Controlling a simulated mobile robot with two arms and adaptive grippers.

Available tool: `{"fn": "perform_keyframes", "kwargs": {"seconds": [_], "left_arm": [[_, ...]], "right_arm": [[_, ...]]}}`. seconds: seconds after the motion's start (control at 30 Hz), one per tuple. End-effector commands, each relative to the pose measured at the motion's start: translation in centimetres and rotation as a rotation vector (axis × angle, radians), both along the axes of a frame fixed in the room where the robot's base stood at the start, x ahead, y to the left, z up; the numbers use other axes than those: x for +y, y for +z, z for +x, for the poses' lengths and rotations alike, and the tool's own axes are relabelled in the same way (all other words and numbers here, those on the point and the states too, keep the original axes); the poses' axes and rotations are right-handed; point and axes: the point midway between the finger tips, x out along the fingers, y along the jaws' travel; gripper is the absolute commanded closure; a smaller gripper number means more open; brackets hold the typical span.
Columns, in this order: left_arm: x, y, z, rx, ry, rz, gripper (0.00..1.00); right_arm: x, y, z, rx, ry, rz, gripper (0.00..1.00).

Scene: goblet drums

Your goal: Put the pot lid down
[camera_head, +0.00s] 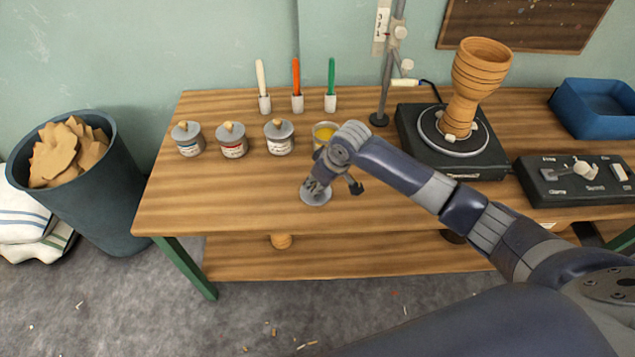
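The grey pot lid (316,200) lies flat on the wooden table, in front of the open pot of yellow paint (325,131). The lid's knob is hidden behind my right gripper. My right gripper (334,187) is low over the lid, with its fingers spread apart. One finger is in front of the lid's upper part, and the other stands clear to the right of it. Whether a finger touches the lid is hard to tell. My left gripper is out of view.
Several lidded paint pots (233,141) stand to the left, with brushes in holders (297,103) behind them. A goblet drum (467,95) stands on a turntable (480,155) at the right, beside a control box (575,182). Bare table (235,195) lies at front left.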

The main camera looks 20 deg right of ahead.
Motion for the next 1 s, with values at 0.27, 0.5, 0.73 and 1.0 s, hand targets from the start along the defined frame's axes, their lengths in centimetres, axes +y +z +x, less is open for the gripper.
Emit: {"fn": "perform_keyframes", "kwargs": {"seconds": [0.27,0.5,0.73,1.0], "left_arm": [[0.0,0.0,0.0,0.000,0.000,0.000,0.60],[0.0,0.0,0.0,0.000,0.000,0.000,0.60],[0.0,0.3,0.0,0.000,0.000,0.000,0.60],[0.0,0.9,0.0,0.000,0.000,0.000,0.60]], "right_arm": [[0.0,-0.3,0.0,0.001,-0.001,0.000,0.60],[0.0,-0.2,0.0,0.001,0.000,0.000,0.60],[-0.4,2.1,-0.7,-0.001,0.000,0.000,0.60],[-1.5,7.5,-2.6,-0.002,0.001,0.000,0.60]]}}
